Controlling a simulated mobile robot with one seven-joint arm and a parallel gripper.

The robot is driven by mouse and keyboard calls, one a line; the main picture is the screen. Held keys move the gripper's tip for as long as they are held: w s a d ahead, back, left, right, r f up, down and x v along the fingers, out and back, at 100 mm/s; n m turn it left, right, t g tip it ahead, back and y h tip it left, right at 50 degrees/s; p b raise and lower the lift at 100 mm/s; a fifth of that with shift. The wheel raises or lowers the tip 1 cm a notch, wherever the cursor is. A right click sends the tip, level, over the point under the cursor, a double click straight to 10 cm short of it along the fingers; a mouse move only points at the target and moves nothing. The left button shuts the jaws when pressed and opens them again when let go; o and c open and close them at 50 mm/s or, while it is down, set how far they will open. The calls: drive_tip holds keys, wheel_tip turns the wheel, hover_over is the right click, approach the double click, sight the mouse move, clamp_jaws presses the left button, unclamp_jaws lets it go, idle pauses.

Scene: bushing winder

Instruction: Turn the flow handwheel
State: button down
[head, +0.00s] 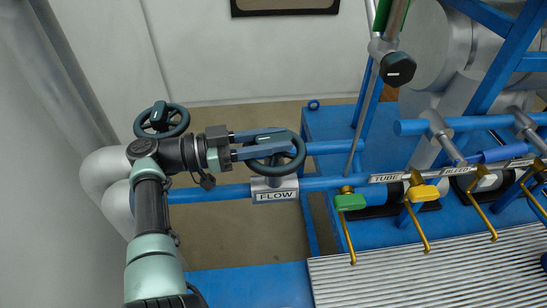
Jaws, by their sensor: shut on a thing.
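The flow handwheel (293,166) is a dark teal ring on a grey valve body, with a white FLOW label (275,196) below it on a blue pipe. My gripper (270,145) reaches in from the left, with its two blue-grey fingers over the wheel. The fingers are shut on the flow handwheel near its middle. The fingers and palm hide part of the wheel's left side and hub, so the exact contact cannot be seen.
A second dark handwheel (162,120) stands close behind my wrist at the left. Green (350,202) and yellow (424,193) valve levers sit to the right, near the TUBE label. A slanted grey rod (361,120) rises right of the wheel. A ribbed grey platform (430,275) lies at the front right.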

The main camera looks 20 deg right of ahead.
drive_tip(key=shift+d+m+g+b, duration=0.1)
drive_tip(key=shift+m+g+b, duration=0.65)
drive_tip(key=shift+b, duration=1)
drive_tip(key=c, duration=0.6)
unclamp_jaws()
